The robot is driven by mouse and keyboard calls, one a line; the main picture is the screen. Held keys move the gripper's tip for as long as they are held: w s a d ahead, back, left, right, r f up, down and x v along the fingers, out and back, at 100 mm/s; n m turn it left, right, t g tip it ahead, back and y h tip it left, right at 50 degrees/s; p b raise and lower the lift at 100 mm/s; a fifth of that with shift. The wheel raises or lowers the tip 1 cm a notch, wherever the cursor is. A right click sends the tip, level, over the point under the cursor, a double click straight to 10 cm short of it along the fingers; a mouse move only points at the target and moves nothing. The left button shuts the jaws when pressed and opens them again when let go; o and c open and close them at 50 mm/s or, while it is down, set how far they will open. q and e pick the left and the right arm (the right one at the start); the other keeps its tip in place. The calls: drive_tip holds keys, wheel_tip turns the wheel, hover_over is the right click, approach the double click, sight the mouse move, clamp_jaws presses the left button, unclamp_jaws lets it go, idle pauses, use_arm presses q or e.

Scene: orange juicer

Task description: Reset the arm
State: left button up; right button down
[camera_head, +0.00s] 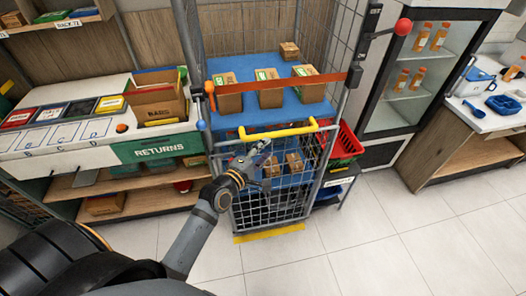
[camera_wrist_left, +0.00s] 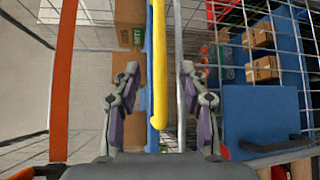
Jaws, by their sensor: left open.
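My left arm (camera_head: 192,236) reaches up from the lower left in the head view. Its gripper (camera_head: 262,160) is in front of a wire cage cart, just below the cart's yellow handle (camera_head: 278,131). In the left wrist view the two fingers of the gripper (camera_wrist_left: 160,70) are spread apart. The yellow handle (camera_wrist_left: 158,55) and a blue bar (camera_wrist_left: 150,90) show between them in the picture; whether they touch the fingers I cannot tell. No object is held. My right gripper is not in view.
The cart holds boxes (camera_head: 270,97) on a blue shelf (camera_head: 240,70), with an orange strap (camera_head: 285,83) across its front. A returns counter (camera_head: 130,150) stands left, a red basket (camera_head: 346,146) and glass-door fridge (camera_head: 419,70) right. The tiled floor (camera_head: 390,240) at front right is clear.

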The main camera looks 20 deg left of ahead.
use_arm(q)
drive_tip(key=shift+s, duration=0.25)
idle(0.3)
drive_tip(key=s+a+f+m+g+y+b, duration=0.1)
drive_tip(key=s+a+f+m+g, duration=0.3)
drive_tip(key=f, duration=0.9)
drive_tip(key=s+f+m+g+y+b, duration=0.15)
drive_tip(key=s+f, duration=0.35)
drive_tip(key=f, duration=0.9)
drive_tip(key=s+a+f+m+g+y, duration=0.1)
drive_tip(key=s+a+f+m+g, duration=0.25)
drive_tip(key=f, duration=0.95)
drive_tip(key=s+f+m+g, duration=0.2)
drive_tip(key=s+f, duration=0.3)
drive_tip(key=s, duration=0.5)
drive_tip(key=s+f+m+g+b, duration=0.1)
drive_tip(key=s+f+m, duration=0.3)
drive_tip(key=s, duration=0.6)
drive_tip(key=s+a+f+m+g, duration=0.1)
drive_tip(key=s+f+m+g, duration=0.1)
drive_tip(key=s+f, duration=0.6)
drive_tip(key=shift+s+m+g+b, duration=0.35)
drive_tip(key=shift+s+m+g, duration=0.05)
drive_tip(key=shift+s, duration=0.5)
drive_tip(key=shift+w+y, duration=0.1)
drive_tip(key=shift+y, duration=0.15)
